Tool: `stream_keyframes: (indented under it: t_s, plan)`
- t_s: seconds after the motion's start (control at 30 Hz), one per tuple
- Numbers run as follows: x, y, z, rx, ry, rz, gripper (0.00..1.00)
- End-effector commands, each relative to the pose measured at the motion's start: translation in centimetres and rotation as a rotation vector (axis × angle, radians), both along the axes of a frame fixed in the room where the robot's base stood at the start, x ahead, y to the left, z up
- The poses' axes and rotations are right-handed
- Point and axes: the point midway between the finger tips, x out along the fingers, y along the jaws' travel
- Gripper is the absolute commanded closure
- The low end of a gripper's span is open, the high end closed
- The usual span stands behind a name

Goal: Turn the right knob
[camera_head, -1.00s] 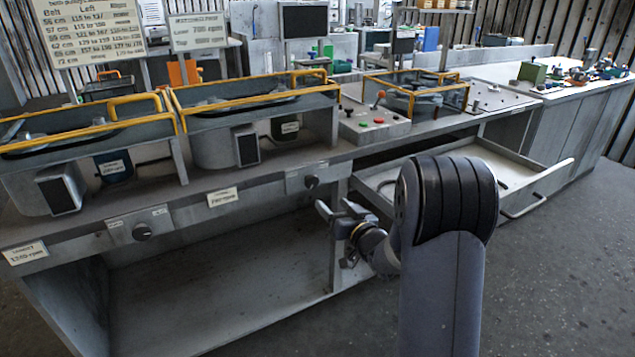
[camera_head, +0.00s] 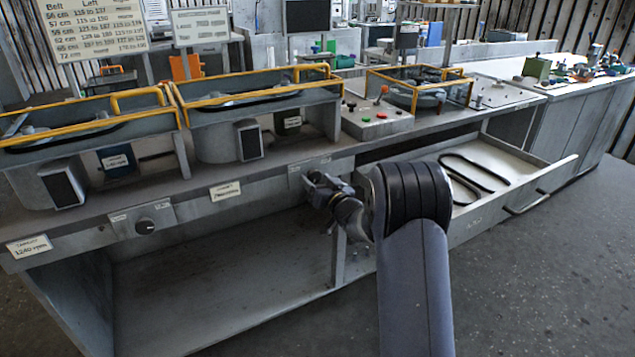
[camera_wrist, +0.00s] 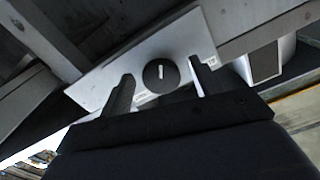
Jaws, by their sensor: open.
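The right knob (camera_wrist: 161,75) is dark and round with a white pointer line, on a light metal plate (camera_wrist: 191,37) in the wrist view. My gripper (camera_wrist: 158,85) is open, with one finger on each side of the knob. I cannot tell whether the fingers touch it. In the head view my gripper (camera_head: 316,180) is at the right plate (camera_head: 295,180) on the bench front and hides the right knob. A second, left knob (camera_head: 145,226) sits on its own plate further left.
An open drawer (camera_head: 520,165) with dark belts lies right of my arm. A control box (camera_head: 375,121) with buttons stands on the bench. An open shelf space (camera_head: 220,280) is below.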

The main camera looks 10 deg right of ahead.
Motion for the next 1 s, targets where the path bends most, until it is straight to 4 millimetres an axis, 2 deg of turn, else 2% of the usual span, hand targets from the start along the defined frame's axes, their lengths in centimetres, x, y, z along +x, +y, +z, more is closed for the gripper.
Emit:
stream_keyframes:
  t_s: [0.17,0.7,1.0]
  plan:
    - [-0.01,0.0,0.01,0.0,0.0,0.0,0.4]
    - [-0.03,0.0,0.02,0.0,0.0,0.0,0.84]
    - [-0.01,-0.02,-0.14,-0.037,-0.013,0.0,0.84]
